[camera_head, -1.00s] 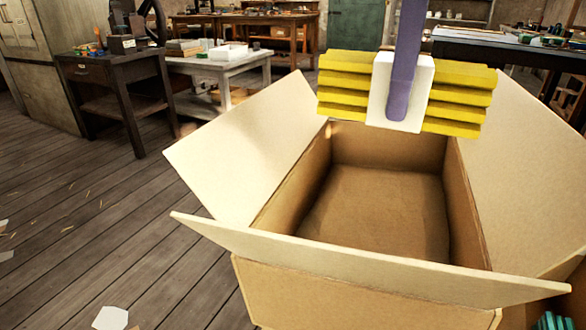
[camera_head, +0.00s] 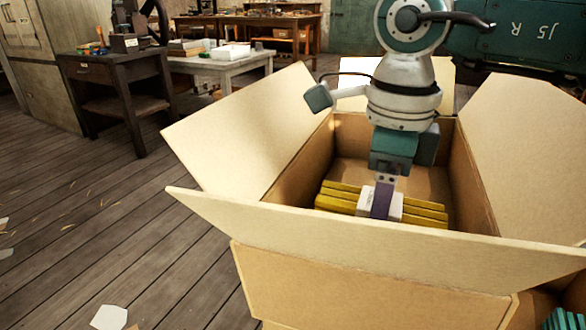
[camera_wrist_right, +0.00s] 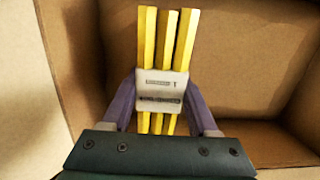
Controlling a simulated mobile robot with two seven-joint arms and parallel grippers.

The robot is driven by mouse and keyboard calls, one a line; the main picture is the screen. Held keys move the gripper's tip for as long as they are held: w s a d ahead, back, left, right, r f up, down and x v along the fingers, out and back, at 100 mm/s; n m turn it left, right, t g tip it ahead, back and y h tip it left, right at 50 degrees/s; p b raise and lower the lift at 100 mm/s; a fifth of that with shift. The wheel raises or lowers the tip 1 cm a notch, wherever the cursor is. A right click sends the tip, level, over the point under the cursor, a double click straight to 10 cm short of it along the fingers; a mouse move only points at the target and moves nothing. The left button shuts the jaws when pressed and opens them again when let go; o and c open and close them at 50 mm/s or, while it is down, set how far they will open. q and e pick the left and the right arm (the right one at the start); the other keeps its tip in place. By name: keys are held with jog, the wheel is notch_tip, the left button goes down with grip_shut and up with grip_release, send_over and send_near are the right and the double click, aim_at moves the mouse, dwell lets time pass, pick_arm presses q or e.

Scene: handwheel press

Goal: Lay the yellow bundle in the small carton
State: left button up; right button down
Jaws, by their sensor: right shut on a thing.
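The yellow bundle (camera_head: 340,196), several yellow bars with a white band (camera_head: 366,203) around the middle, is inside the open carton (camera_head: 285,165), low down near its front wall. It also shows in the right wrist view (camera_wrist_right: 166,45). My right gripper (camera_head: 383,203) reaches down into the carton and is shut on the white band; in the right wrist view its purple fingers (camera_wrist_right: 160,95) sit on both sides of the band. The front flap hides the bundle's lower part, so I cannot tell whether it touches the carton floor. My left gripper is not in view.
The carton's flaps stand spread outward, with the front flap (camera_head: 370,245) nearest me. Teal items (camera_head: 560,318) show at the bottom right corner. A dark side table (camera_head: 115,85) and a white table (camera_head: 218,65) stand farther back left. The wooden floor at left is mostly clear.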

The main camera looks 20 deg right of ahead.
jog(key=shift+f+b, duration=0.55)
jog(key=shift+c, duration=0.8)
grip_release()
jog(key=shift+r, duration=0.25)
notch_tip(320, 180, up, 13)
jog(key=p, duration=0.2)
jog(key=shift+p, duration=0.4)
jog(key=shift+f, duration=0.1)
